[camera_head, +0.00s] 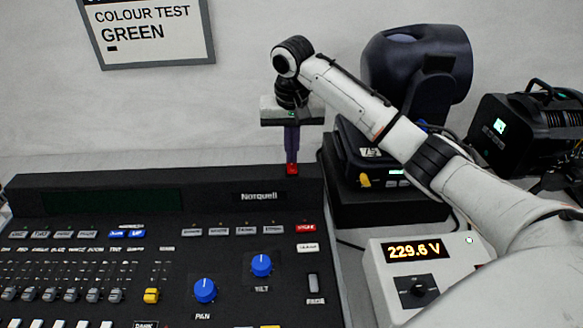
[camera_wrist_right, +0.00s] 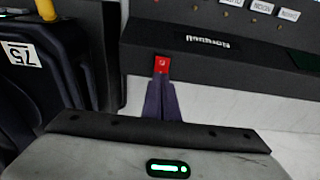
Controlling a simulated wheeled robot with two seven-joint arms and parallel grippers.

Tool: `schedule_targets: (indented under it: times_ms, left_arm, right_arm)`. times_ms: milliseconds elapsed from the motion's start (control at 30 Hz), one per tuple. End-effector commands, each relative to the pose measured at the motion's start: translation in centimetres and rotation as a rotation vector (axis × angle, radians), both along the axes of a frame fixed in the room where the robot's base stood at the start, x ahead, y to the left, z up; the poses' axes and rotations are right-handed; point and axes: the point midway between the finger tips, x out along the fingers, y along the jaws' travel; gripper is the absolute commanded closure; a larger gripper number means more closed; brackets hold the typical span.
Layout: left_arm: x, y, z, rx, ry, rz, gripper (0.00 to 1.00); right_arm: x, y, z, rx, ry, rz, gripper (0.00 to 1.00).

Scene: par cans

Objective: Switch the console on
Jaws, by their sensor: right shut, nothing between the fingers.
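The black console (camera_head: 90,210) fills the lower left of the head view, with "Norquell" on its raised back panel. Its display strip (camera_head: 112,202) is dark. A small red switch (camera_head: 292,169) sits at the right end of the console's top back edge; it also shows in the right wrist view (camera_wrist_right: 162,65). My right gripper (camera_head: 292,160) points down, its fingers closed together with nothing between them. Its fingertips (camera_wrist_right: 161,79) are right at the red switch; I cannot tell whether they touch it. My left gripper is out of view.
A meter box (camera_head: 462,290) reading 229.6 V stands right of the console. A dark moving-head light (camera_head: 420,60) marked 75 stands behind it, with another black fixture (camera_head: 520,130) at right. A sign (camera_head: 150,35) on the wall reads "COLOUR TEST GREEN".

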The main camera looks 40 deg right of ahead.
Motion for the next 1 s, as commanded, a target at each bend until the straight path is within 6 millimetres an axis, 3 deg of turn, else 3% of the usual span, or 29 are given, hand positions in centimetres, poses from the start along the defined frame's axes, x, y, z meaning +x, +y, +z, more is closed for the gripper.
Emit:
schedule_targets:
  times_ms: [700, 1000]
  left_arm:
    - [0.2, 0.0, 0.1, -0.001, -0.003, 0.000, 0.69]
    - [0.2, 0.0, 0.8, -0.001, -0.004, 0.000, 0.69]
  right_arm:
    - [0.0, 0.0, -1.1, 0.000, 0.001, 0.000, 1.00]
    - [0.0, 0.1, 0.9, 0.001, 0.000, 0.001, 1.00]
